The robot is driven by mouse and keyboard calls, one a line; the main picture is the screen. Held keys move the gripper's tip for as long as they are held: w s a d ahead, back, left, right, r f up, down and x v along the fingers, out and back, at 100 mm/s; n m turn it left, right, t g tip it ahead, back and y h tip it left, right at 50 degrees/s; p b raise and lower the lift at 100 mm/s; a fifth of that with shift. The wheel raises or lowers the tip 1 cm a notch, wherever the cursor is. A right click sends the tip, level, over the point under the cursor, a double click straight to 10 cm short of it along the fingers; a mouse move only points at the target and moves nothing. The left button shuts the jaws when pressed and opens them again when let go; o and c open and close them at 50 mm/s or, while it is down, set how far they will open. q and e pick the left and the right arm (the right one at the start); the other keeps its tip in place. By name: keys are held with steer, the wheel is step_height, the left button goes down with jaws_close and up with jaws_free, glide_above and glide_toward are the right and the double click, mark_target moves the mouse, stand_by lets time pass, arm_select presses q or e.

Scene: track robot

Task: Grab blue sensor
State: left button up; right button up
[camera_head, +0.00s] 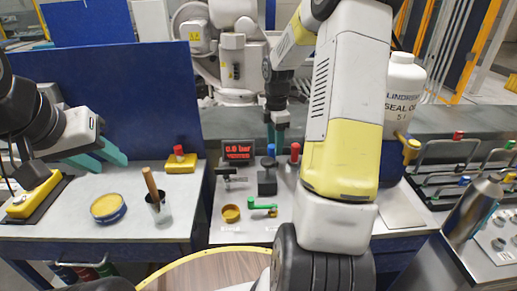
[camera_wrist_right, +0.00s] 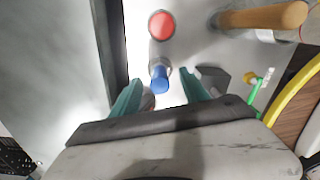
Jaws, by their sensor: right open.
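The blue sensor (camera_head: 270,150) is a small upright blue-topped cylinder on the grey panel, next to a red-topped one (camera_head: 295,152). In the right wrist view the blue sensor (camera_wrist_right: 160,79) lies between the lines of the teal fingers, near their tips. My right gripper (camera_head: 275,132) points down above the blue sensor. Its fingers are open in the wrist view (camera_wrist_right: 162,92), and I see no grip on the sensor. My left gripper (camera_head: 110,160) is at the far left above the table, with its teal fingers apart and empty.
The panel holds a red display (camera_head: 238,150), a dark block (camera_head: 267,184), a green-handled valve (camera_head: 263,207) and a brass knob (camera_head: 231,213). A white bottle (camera_head: 402,85) stands right. A cup with a wooden handle (camera_head: 160,212) and a yellow tin (camera_head: 107,207) sit left.

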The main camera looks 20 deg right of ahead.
mark_target(272, 153)
steer(key=shift+w+a+f, duration=0.1)
steer(key=shift+a+f, duration=0.05)
steer(key=shift+f, duration=1.05)
steer(key=shift+a+f, duration=0.15)
steer(key=shift+f, duration=1)
jaws_close()
